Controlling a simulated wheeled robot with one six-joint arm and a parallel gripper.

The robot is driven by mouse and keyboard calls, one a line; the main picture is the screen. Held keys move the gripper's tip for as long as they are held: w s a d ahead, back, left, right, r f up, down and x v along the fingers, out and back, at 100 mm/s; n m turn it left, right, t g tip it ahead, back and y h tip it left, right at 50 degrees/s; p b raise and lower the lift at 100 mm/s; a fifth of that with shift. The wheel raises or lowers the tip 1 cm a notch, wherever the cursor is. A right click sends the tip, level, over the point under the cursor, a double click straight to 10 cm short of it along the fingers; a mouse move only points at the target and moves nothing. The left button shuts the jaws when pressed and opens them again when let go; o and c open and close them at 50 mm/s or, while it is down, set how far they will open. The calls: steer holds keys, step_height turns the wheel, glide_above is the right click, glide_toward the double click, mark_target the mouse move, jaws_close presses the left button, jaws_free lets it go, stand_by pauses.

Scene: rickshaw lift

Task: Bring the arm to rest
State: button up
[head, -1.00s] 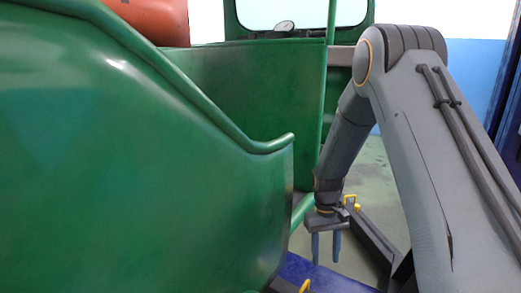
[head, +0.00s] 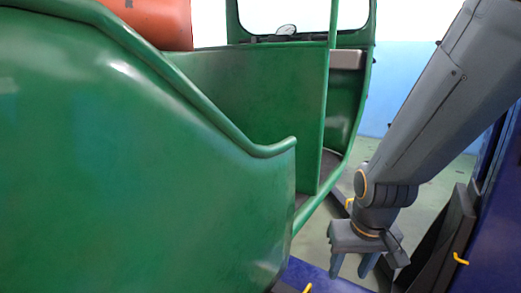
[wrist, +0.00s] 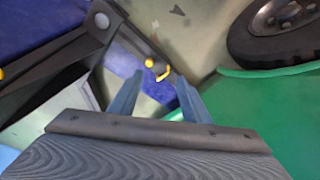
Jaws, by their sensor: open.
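My gripper (head: 354,264) hangs at the lower right of the head view, fingers pointing down and apart, with nothing between them. It is just right of the green rickshaw body (head: 150,170). In the wrist view my gripper (wrist: 155,85) shows two separated blue-grey fingers. A yellow handle (wrist: 158,70) on a dark blue surface (wrist: 75,40) appears beyond and between the fingertips; I cannot tell how far below them it is. The rickshaw's green panel (wrist: 270,110) lies to the right in the wrist view.
A rickshaw wheel (wrist: 278,28) is at the upper right of the wrist view. Dark lift arms (wrist: 60,65) cross its left side. In the head view, a dark ramp-like part (head: 445,240) and a blue post (head: 495,200) stand right of my gripper. An orange tank (head: 155,20) sits upper left.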

steer(key=s+a+r+n+g+y, duration=0.1)
steer(key=s+a+r+n, duration=0.15)
steer(key=s+a, duration=0.35)
steer(key=s+a+r+n+g+p, duration=0.1)
steer(key=s+a+r+n, duration=0.1)
steer(key=s+a+r, duration=0.45)
steer(key=s+a+r+n+g+y, duration=0.15)
steer(key=s+a, duration=0.25)
steer(key=a, duration=0.4)
steer(key=d+r+m+p, duration=0.2)
steer(key=d+r+p, duration=0.4)
steer(key=r+p, duration=0.3)
steer(key=d+r+m+h+p, duration=0.1)
steer(key=d+r+p, duration=0.6)
steer(key=p, duration=0.9)
steer(key=d+r+m+h+p, duration=0.1)
steer(key=d+r+m+p, duration=0.2)
steer(key=d+r+p, duration=0.4)
step_height(320, 180, up, 4)
steer(key=t+p, duration=0.1)
steer(key=p, duration=0.4)
steer(key=shift+r, duration=0.15)
